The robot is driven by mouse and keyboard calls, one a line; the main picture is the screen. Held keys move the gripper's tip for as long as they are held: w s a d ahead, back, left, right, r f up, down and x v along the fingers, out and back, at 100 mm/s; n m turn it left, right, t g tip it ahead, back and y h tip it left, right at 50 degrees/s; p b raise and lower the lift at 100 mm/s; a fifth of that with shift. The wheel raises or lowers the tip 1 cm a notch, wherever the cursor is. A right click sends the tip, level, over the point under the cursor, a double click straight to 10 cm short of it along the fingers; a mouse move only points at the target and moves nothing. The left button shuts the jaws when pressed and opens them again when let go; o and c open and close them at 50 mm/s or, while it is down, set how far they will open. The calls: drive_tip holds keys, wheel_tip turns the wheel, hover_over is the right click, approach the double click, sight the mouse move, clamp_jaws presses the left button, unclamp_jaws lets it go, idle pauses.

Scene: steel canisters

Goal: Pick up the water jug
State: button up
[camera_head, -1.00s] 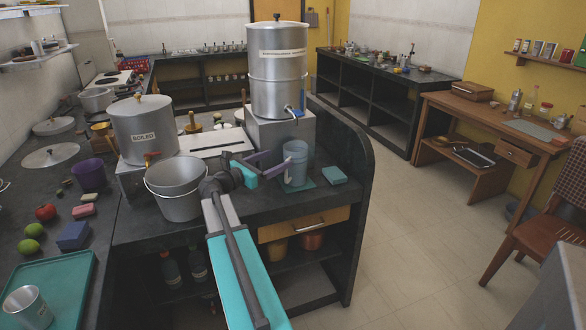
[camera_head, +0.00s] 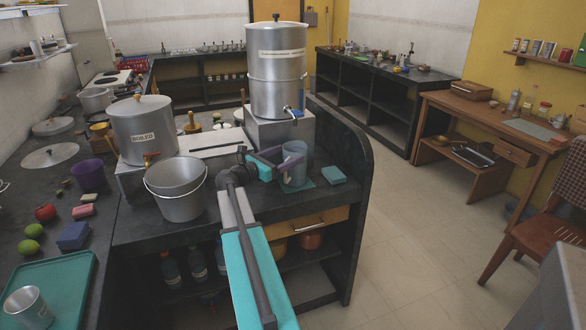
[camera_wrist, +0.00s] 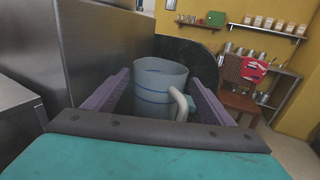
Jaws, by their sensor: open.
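The water jug (camera_head: 295,160) is a translucent blue-grey vessel. It stands upright on a teal mat (camera_head: 316,183) beneath the tap of a tall steel canister (camera_head: 277,75). My gripper (camera_head: 289,164) is open, with its purple fingers at the jug. In the wrist view the jug (camera_wrist: 152,88) sits between the two fingers of my gripper (camera_wrist: 160,85), one on each side. Its pale curved handle faces my palm, toward the right finger. Blue lines ring its wall. The jug's base is hidden behind my palm in the wrist view.
A steel block (camera_head: 265,132) carries the tall canister just left of the jug. A steel bucket (camera_head: 180,203) and a canister labelled BOILED (camera_head: 143,125) stand further left. A teal sponge-like block (camera_head: 334,175) lies right of the jug. The counter's curved black end panel (camera_head: 355,170) rises beyond it.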

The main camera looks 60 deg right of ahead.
drive_tip(key=shift+x, duration=1.8)
drive_tip(key=shift+c, duration=0.3)
drive_tip(key=c, duration=1.8)
